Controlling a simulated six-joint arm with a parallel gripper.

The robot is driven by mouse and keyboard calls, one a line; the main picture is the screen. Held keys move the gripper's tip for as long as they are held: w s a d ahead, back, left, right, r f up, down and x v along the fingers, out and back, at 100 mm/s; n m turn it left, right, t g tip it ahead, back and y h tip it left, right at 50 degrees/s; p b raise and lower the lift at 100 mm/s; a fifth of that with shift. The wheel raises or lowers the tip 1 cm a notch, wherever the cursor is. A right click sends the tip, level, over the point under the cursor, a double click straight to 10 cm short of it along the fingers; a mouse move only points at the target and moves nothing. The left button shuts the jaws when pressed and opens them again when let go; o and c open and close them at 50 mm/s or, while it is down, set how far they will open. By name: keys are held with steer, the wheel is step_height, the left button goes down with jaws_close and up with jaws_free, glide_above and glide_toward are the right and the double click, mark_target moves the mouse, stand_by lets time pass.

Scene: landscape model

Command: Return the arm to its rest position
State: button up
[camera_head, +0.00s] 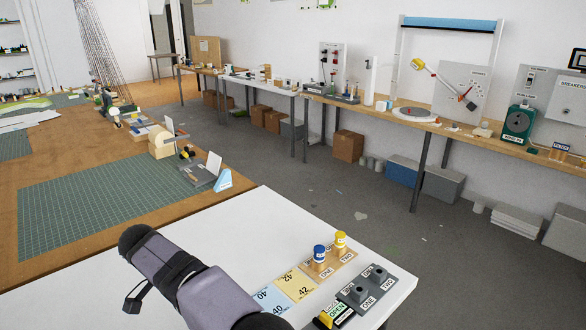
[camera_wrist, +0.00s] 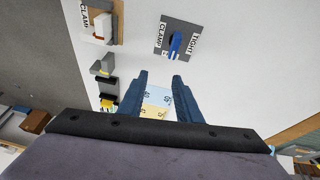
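My arm (camera_head: 190,280) reaches over the white table from the bottom of the head view. My gripper (camera_wrist: 160,77) shows in the wrist view, its two blue fingers apart with a clear gap between the tips. Nothing is held between them. Through the gap, yellow and light-blue cards lie on the table beyond the fingers. My gripper is not clearly seen in the head view.
On the white table (camera_head: 260,225) are a yellow card (camera_head: 297,285), a wooden board with a blue cylinder (camera_head: 319,254) and a yellow cylinder (camera_head: 340,240), and a grey two-peg board (camera_head: 367,288). The wrist view shows a plate with a blue lever (camera_wrist: 176,43) and a grey block (camera_wrist: 102,65).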

steer(key=d+r+n+g+y+p, duration=0.1)
steer(key=d+r+n+p, duration=0.1)
steer(key=d, duration=0.9)
steer(key=d+r+n+g+p, duration=0.1)
steer(key=d+r+n+p, duration=0.1)
steer(key=d, duration=0.9)
steer(key=s+d+f+n+y+p, duration=0.1)
steer(key=s+d+n, duration=0.1)
steer(key=s+d, duration=0.5)
steer(key=s+d+f+n+y+p, duration=0.1)
steer(key=s+d+n+p, duration=0.1)
steer(key=s+d, duration=0.6)
steer(key=s, duration=0.2)
steer(key=shift+s+f+g, duration=0.3)
steer(key=shift+s+f, duration=0.05)
steer(key=shift+s, duration=0.05)
